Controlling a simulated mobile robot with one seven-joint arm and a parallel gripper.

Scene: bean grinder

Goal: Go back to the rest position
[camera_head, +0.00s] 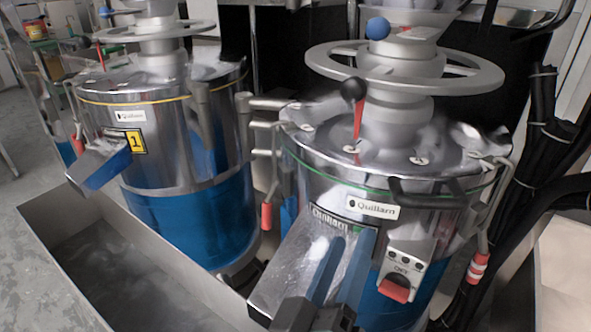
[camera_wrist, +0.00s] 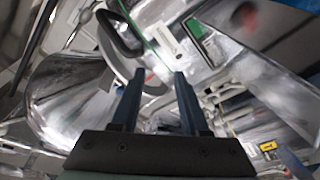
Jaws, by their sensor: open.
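My gripper (camera_head: 345,255) is in the lower middle of the head view, in front of the right grinder (camera_head: 460,190). Its two dark blue fingers are apart, with nothing held between them. They overlap the metal chute (camera_head: 292,272) of that grinder in the picture; whether they touch it I cannot tell. In the wrist view the open fingers of my gripper (camera_wrist: 156,88) point at the shiny metal drum, with a dark curved handle (camera_wrist: 118,32) just beyond them. The red switch (camera_head: 394,288) on the right grinder is just right of the fingers.
A left grinder (camera_head: 185,190) with a yellow number 1 label stands beside the right one. A metal trough (camera_head: 150,240) runs below both in front. Black hoses (camera_head: 545,150) hang at the right. Handwheels and levers stick up on top. The grey floor (camera_head: 30,270) is open at the left.

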